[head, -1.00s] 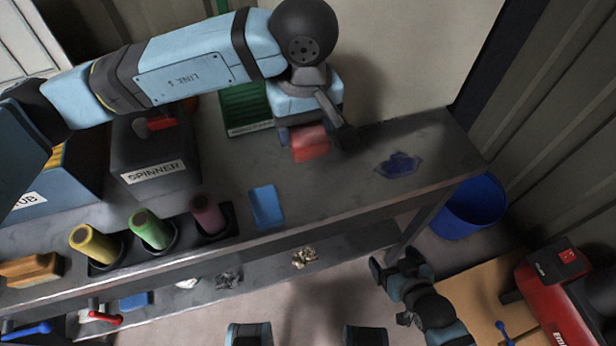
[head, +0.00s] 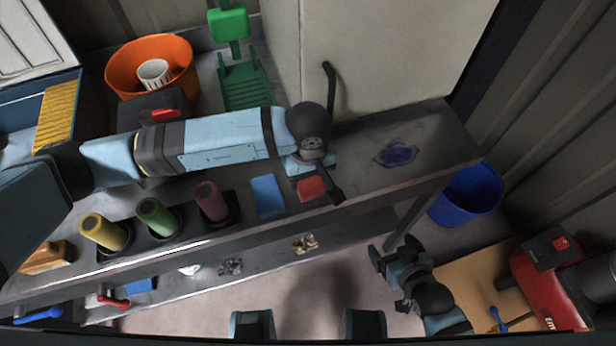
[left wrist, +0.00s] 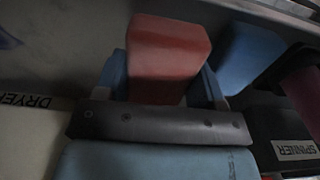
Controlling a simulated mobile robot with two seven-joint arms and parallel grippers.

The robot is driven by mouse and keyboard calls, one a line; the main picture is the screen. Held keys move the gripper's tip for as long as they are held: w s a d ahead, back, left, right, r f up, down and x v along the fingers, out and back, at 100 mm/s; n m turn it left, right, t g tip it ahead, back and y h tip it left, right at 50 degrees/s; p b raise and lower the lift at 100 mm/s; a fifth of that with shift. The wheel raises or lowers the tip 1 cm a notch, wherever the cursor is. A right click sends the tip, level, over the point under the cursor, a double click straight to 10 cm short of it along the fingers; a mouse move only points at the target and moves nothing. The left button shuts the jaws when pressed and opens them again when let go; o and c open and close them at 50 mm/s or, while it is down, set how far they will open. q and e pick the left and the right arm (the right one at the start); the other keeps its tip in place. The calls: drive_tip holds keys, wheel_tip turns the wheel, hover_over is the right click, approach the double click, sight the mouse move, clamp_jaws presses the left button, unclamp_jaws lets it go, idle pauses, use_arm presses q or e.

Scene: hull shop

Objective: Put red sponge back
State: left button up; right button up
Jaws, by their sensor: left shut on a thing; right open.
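The red sponge (head: 311,187) is held in my left gripper (head: 314,182), over the front part of the grey bench top, just right of the blue sponge (head: 268,195). In the left wrist view the red sponge (left wrist: 168,50) sits between the two fingers, and the blue sponge (left wrist: 247,58) lies close beside it. I cannot tell whether the red sponge touches the bench. My right gripper (head: 393,254) is open and empty, low in front of the bench near its right end.
Yellow, green and dark red cylinders (head: 211,201) stand in a black rack left of the blue sponge. A dark blue patch (head: 396,152) lies on the bench (head: 432,135) to the right. An orange bowl (head: 178,58) is behind; a blue bin (head: 467,195) stands on the floor at right.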

use_arm(q)
wheel_tip(320, 180, down, 2)
drive_tip(key=shift+f, duration=0.15)
drive_tip(key=shift+f, duration=0.1)
drive_tip(key=shift+f, duration=0.15)
drive_tip(key=o, duration=0.9)
drive_tip(key=shift+c, duration=0.2)
